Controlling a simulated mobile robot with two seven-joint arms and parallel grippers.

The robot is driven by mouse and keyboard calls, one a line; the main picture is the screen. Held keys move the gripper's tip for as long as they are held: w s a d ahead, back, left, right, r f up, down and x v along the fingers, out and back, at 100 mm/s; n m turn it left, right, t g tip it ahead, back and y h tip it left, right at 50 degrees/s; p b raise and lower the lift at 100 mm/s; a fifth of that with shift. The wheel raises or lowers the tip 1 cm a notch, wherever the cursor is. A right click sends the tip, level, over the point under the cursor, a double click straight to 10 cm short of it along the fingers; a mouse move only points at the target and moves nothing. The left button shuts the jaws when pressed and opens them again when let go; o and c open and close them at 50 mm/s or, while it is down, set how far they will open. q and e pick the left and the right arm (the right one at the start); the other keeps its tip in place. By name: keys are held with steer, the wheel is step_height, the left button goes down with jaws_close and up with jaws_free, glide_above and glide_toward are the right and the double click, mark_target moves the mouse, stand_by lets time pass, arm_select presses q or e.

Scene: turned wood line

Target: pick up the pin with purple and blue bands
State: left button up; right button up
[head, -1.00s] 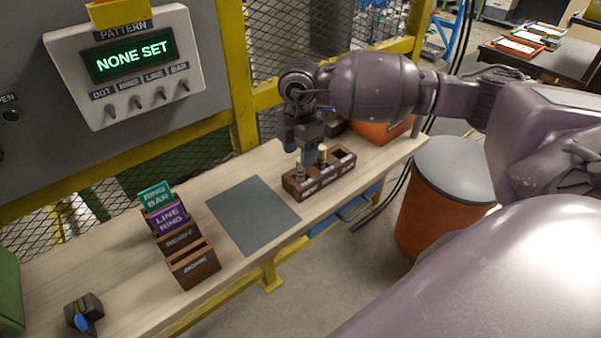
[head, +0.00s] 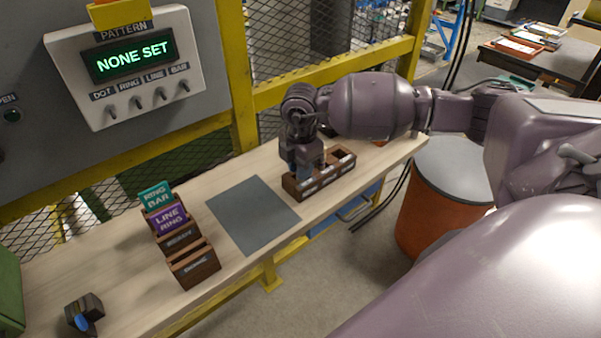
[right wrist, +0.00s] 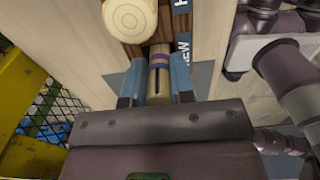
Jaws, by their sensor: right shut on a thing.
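The pin with purple and blue bands (right wrist: 158,72) is pale wood with a dark slot in its side. In the right wrist view it stands between the two blue fingers of my right gripper (right wrist: 156,82), which is shut on it. In the head view my right gripper (head: 304,172) is down at the brown wooden rack (head: 322,184) and hides the pin. I cannot tell whether the pin is still seated. Another pale pin (right wrist: 130,18) shows its round top beside it in the right wrist view. My left gripper is not in view.
A grey mat (head: 252,214) lies bare left of the rack. Further left are a card holder (head: 195,265) and a dark block with a blue part (head: 84,312). The pattern panel (head: 130,62) reads NONE SET. An orange bin (head: 440,208) stands beyond the bench's right end.

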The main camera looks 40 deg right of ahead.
step_height(320, 180, up, 20)
jaws_close()
stand_by(0.3)
